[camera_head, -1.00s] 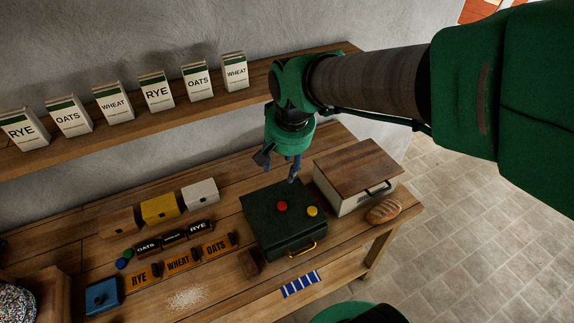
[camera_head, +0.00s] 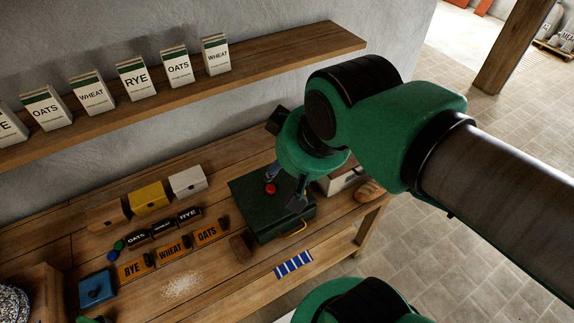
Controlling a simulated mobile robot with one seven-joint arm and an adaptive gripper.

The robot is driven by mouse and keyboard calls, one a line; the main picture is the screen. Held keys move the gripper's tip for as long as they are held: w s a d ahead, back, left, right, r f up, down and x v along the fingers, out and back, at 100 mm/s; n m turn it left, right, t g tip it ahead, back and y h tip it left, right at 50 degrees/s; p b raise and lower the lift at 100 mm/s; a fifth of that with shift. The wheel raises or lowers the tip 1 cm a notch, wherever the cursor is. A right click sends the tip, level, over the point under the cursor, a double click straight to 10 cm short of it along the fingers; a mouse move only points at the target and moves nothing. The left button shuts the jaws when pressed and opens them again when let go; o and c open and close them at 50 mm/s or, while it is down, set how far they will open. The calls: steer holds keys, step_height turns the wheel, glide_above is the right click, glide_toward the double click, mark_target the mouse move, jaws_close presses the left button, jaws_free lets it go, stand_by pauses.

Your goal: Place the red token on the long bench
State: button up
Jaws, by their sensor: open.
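The red token (camera_head: 270,188) lies on the lid of the dark green box (camera_head: 262,228), which stands on the long wooden bench (camera_head: 222,278). My gripper (camera_head: 284,188) is open and empty over this box. One finger shows just above the red token in the picture and the other to its right. I cannot tell how high the fingertips are above the lid. The yellow token seen earlier on the lid is hidden now, behind my gripper.
A white box (camera_head: 342,182) with a wooden lid and a bread loaf (camera_head: 369,190) stand at the right. A brown block (camera_head: 241,247) and a striped cloth (camera_head: 293,264) lie near the green box. Labelled signs and small coloured boxes fill the left. Bare bench shows at the front.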

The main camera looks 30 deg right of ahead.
steer(key=shift+o, duration=0.6)
steer(key=m+g, duration=0.3)
steer(key=g, duration=0.3)
glide_above(270, 188)
step_height(270, 188, down, 27)
steer(key=shift+w+r, duration=0.1)
steer(key=shift+r, duration=0.1)
steer(key=shift+f, duration=0.15)
steer(key=shift+f+b, duration=0.55)
steer(key=shift+f, duration=3.65)
